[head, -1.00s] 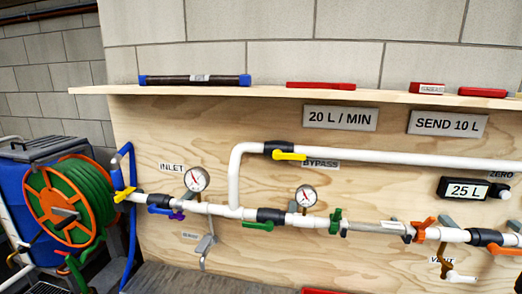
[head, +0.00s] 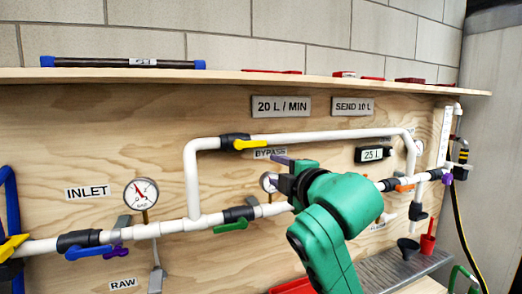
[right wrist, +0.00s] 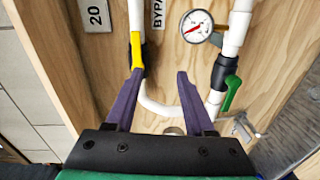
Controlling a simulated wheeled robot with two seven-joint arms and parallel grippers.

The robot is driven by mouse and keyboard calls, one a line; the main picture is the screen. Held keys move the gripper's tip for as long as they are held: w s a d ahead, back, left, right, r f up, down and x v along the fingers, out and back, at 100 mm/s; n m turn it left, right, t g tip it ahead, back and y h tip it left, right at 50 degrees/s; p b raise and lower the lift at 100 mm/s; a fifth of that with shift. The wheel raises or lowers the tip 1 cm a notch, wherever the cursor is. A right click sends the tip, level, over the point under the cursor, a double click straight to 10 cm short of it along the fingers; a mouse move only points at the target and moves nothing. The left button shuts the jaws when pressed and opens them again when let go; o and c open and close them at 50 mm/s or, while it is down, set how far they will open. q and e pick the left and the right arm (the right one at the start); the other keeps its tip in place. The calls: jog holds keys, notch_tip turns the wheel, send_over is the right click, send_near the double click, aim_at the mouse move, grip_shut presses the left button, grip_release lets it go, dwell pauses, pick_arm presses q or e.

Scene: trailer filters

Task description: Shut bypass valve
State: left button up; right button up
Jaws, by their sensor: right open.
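The bypass valve (head: 235,142) is a black body on the upper white pipe, beside the BYPASS label (head: 270,154). Its yellow handle (head: 252,144) lies along the pipe. My right gripper (head: 284,172), on a green arm, is to the right of and below the handle in the head view. In the right wrist view its purple fingers (right wrist: 159,72) are spread with nothing held between them. The yellow handle (right wrist: 136,50) shows just beyond the left fingertip there; I cannot tell whether they touch. My left gripper is not in view.
The lower pipe carries a green-handled valve (head: 231,225), a blue-handled valve (head: 88,252) and an inlet gauge (head: 141,194). A shelf (head: 225,76) runs above the plywood board. My right arm hides part of the lower pipe and a second gauge (right wrist: 196,26).

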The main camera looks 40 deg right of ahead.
aim_at(258, 144)
notch_tip(258, 144, up, 4)
jog(key=s, duration=0.2)
jog(key=shift+n+t+h, duration=0.3)
jog(key=shift+t, duration=0.1)
jog(key=p+x, duration=0.8)
jog(key=x, duration=0.7)
jog(key=shift+s+d+f, duration=0.1)
jog(key=shift+f, duration=0.1)
grip_shut()
